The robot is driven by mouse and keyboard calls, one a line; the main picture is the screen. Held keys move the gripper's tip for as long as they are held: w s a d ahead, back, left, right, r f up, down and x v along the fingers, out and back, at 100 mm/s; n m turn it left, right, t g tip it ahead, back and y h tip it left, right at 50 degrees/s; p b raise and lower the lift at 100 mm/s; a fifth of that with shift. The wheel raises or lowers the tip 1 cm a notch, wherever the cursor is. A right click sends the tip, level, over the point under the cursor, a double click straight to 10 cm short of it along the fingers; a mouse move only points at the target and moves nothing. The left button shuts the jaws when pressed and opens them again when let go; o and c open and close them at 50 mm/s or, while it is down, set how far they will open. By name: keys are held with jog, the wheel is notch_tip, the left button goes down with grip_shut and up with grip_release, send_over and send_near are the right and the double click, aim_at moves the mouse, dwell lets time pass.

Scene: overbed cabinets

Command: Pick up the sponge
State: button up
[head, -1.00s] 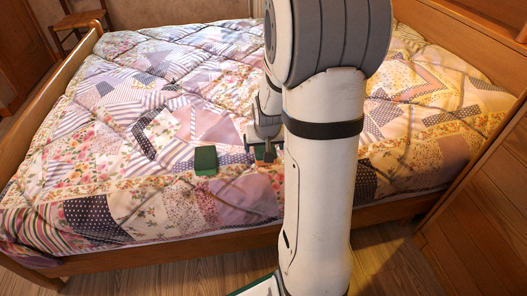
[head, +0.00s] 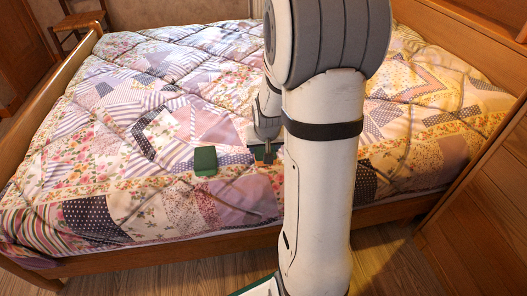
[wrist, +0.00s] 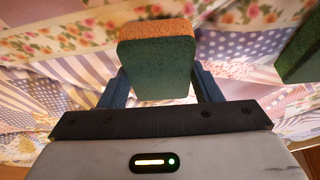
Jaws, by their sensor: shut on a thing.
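The sponge (wrist: 157,65) is a block with a dark green face and an orange edge. In the wrist view it sits between the two blue fingers of my gripper (wrist: 160,84), which is shut on it. In the head view my gripper (head: 264,154) is low over the near part of the bed, partly hidden behind my arm. Only a little green and orange of the sponge shows there. I cannot tell whether the sponge touches the quilt.
A second green block (head: 205,161) lies on the patchwork quilt (head: 110,165), left of my gripper; it also shows at the right edge of the wrist view (wrist: 301,52). A wooden bed frame (head: 160,246) edges the bed. A wooden cabinet (head: 480,190) stands at the right.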

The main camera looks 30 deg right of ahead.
aim_at(264, 149)
jog(key=shift+c, duration=0.6)
jog(key=shift+r, duration=0.1)
notch_tip(264, 149, up, 10)
jog(key=p, duration=0.5)
jog(key=shift+r, duration=0.15)
